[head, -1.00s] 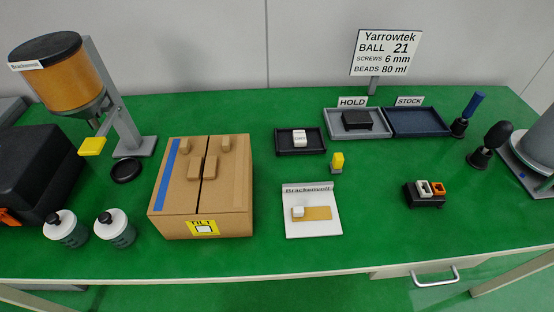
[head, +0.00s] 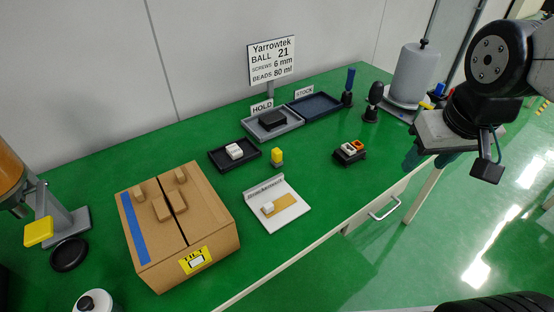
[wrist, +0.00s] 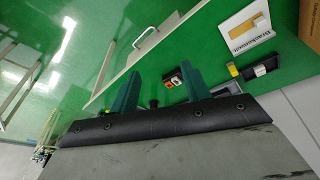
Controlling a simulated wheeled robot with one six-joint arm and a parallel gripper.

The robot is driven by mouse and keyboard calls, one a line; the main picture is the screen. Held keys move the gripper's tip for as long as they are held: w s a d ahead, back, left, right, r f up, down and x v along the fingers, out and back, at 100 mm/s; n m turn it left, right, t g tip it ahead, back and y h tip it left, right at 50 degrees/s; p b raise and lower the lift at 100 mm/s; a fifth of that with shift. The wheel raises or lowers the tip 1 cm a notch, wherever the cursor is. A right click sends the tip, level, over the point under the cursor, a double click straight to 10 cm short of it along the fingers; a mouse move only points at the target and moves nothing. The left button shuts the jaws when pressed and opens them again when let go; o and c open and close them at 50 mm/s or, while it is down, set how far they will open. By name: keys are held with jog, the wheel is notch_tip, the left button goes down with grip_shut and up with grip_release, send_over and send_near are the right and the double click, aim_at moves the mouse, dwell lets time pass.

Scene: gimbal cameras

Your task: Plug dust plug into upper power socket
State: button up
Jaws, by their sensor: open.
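A small black block (head: 350,153) with a white and an orange socket-like top stands near the right front of the green table. It also shows between my fingers in the wrist view (wrist: 173,82), some way beyond them. A small yellow piece (head: 277,157) stands upright left of it; it also shows in the wrist view (wrist: 233,70). A white block (head: 234,151) lies in a black tray (head: 222,163). Which piece is the dust plug I cannot tell for sure. My gripper (head: 430,160), with teal fingers, is open and empty, right of the table's front edge.
A cardboard box (head: 220,227) stands at front left, beside a white plate (head: 289,212). Grey HOLD (head: 290,122) and blue STOCK (head: 322,105) trays lie at the back. Black-based stands (head: 371,112) are at back right. A drawer handle (head: 386,208) juts from the front.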

jog(key=w+a+f+n+t, duration=0.1)
jog(key=w+a+f+t, duration=0.2)
jog(key=w, duration=0.6)
jog(key=n+t+y, duration=0.5)
jog(key=y, duration=0.3)
send_near(277, 151)
jog(key=x, duration=0.2)
jog(key=shift+w+a+f, duration=0.15)
jog(key=shift+w+f, duration=0.05)
jog(key=shift+w, duration=0.1)
jog(key=x, duration=0.7)
jog(key=shift+w+a+f, duration=0.1)
jog(key=shift+w, duration=0.15)
grip_shut()
